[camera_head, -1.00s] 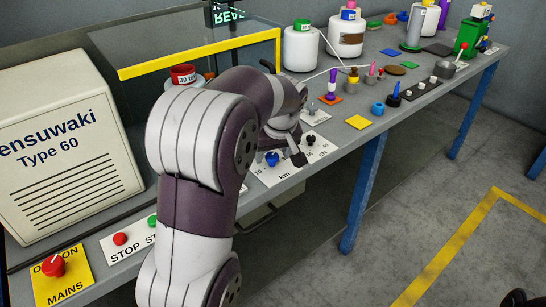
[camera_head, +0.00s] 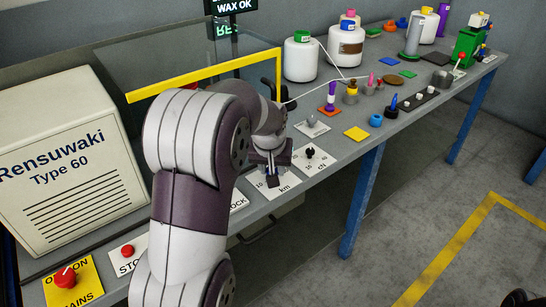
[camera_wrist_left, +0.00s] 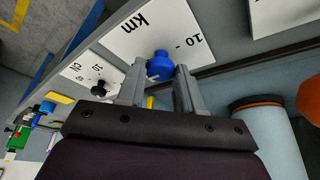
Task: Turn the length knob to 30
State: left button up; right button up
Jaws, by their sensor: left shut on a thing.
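The blue length knob (camera_wrist_left: 160,65) stands on the white km plate (camera_wrist_left: 130,35), which carries a printed 10. My left gripper (camera_wrist_left: 161,68) has its two fingers on either side of the knob and is shut on it. A small white mark shows on the knob, but I cannot tell which number it points to. In the head view my left gripper (camera_head: 271,180) points down at the km plate (camera_head: 285,188) and hides most of the knob and scale. My right gripper is not in view.
The black cN knob (camera_head: 310,153) is on a plate just right of the km plate. A grey toggle (camera_head: 311,121) and a yellow pad (camera_head: 356,134) lie farther along the table. The red mains knob (camera_head: 65,277) is at the lower left. A yellow-edged guard (camera_head: 200,78) stands behind my arm.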

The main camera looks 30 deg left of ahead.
pick_arm(q)
jog(key=o, duration=1)
jog(key=shift+o, duration=0.2)
jog(key=p+v, duration=0.2)
jog(key=v, duration=1)
jog(key=shift+s+r, duration=0.2)
jog(key=shift+r, duration=0.05)
jog(key=shift+d, duration=0.1)
